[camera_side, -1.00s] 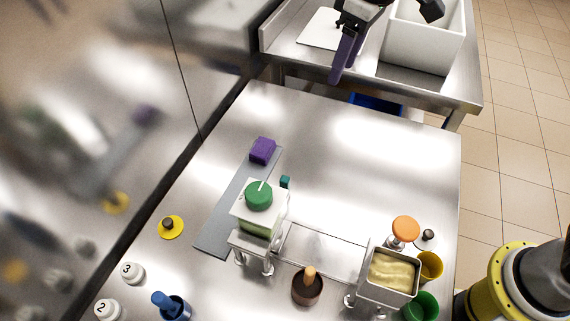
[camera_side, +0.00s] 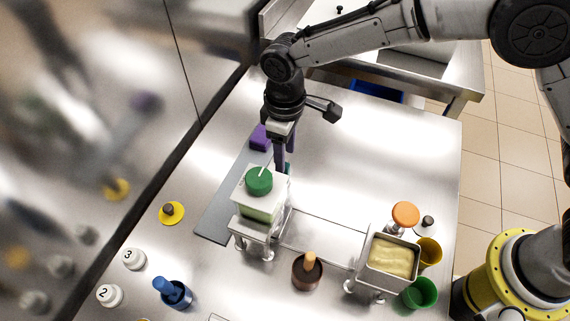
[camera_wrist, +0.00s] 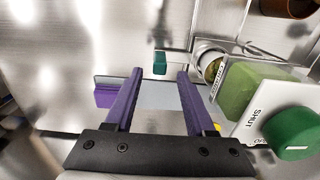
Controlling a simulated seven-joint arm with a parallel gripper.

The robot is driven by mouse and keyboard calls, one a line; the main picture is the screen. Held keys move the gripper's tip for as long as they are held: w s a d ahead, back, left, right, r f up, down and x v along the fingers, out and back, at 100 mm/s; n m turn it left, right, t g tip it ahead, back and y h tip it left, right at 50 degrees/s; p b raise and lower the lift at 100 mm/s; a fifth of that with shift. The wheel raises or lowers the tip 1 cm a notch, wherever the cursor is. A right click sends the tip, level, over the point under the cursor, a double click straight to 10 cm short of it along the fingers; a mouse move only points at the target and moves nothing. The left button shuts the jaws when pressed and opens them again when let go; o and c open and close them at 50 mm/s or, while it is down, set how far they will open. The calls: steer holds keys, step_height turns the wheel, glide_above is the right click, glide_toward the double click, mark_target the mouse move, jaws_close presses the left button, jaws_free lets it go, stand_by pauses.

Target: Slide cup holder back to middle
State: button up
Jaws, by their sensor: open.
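The likely cup holder sits under the green-topped freezer (camera_side: 262,212); a cup with something green in it (camera_wrist: 212,67) shows there in the wrist view. A small teal block (camera_wrist: 160,63), which looks like its handle, sticks out beside it. My gripper (camera_wrist: 160,74) has purple fingers and is open, pointing down. The teal block appears between the fingertips or just beyond them; I cannot tell if they touch it. In the side view my gripper (camera_side: 281,170) is just behind the green freezer and mostly hides the teal block. The holder's body is mostly hidden.
A flat track (camera_side: 325,236) runs right to a cream-filled freezer (camera_side: 392,255). A grey strip with a purple block (camera_side: 260,137) lies behind left. A brown pot (camera_side: 307,270), blue cup (camera_side: 174,293) and green cup (camera_side: 419,293) stand in front. The back right table is clear.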

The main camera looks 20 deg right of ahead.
steer(key=shift+f, duration=2.55)
jaws_close()
